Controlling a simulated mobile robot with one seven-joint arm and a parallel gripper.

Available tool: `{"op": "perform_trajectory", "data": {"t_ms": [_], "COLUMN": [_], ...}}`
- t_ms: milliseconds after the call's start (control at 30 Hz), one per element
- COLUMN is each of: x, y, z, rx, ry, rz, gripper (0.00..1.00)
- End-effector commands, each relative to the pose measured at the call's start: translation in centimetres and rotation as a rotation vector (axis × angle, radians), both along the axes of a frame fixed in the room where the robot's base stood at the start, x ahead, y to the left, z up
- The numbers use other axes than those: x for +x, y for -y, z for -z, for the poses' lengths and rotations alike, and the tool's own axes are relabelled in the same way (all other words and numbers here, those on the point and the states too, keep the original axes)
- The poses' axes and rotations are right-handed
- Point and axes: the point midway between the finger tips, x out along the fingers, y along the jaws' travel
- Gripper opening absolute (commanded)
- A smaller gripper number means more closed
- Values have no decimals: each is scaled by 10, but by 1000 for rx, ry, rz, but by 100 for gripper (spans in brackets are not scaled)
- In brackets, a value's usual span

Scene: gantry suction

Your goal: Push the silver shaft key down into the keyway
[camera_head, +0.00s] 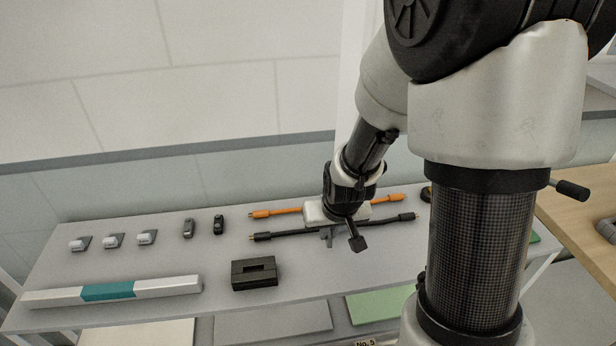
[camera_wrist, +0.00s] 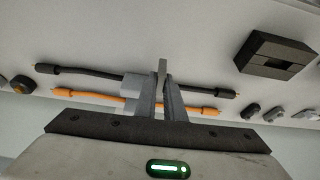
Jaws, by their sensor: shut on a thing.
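A small grey bar, which looks like the silver shaft key (camera_wrist: 162,67), stands between the fingertips of my gripper (camera_wrist: 161,82) in the wrist view. The gripper is shut on it. In the head view my gripper (camera_head: 327,237) is over the middle of the grey table, in front of the black cable; the key cannot be made out there. A black block with a slot in its top (camera_head: 255,274), likely the keyway part, sits to the left of the gripper and nearer the table's front. The block also shows at the upper right of the wrist view (camera_wrist: 274,54). The key is apart from it.
An orange cable (camera_head: 275,212) and a black cable (camera_head: 290,234) lie behind and beside the gripper. A white and teal bar (camera_head: 110,291) lies at front left. Several small white and dark parts stand at the back left. Bare table lies between gripper and block.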

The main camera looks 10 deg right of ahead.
Motion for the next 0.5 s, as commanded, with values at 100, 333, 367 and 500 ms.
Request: {"op": "perform_trajectory", "data": {"t_ms": [100,333,367,500], "x": [0,-5,-6,-11], "y": [-4,-34,-39,-69], "z": [-2,-8,-9,-18], "rx": [2,5,6,5], "ry": [1,1,0,2], "rz": [-51,-327,-373,-626], "gripper": [0,0,0,0]}}
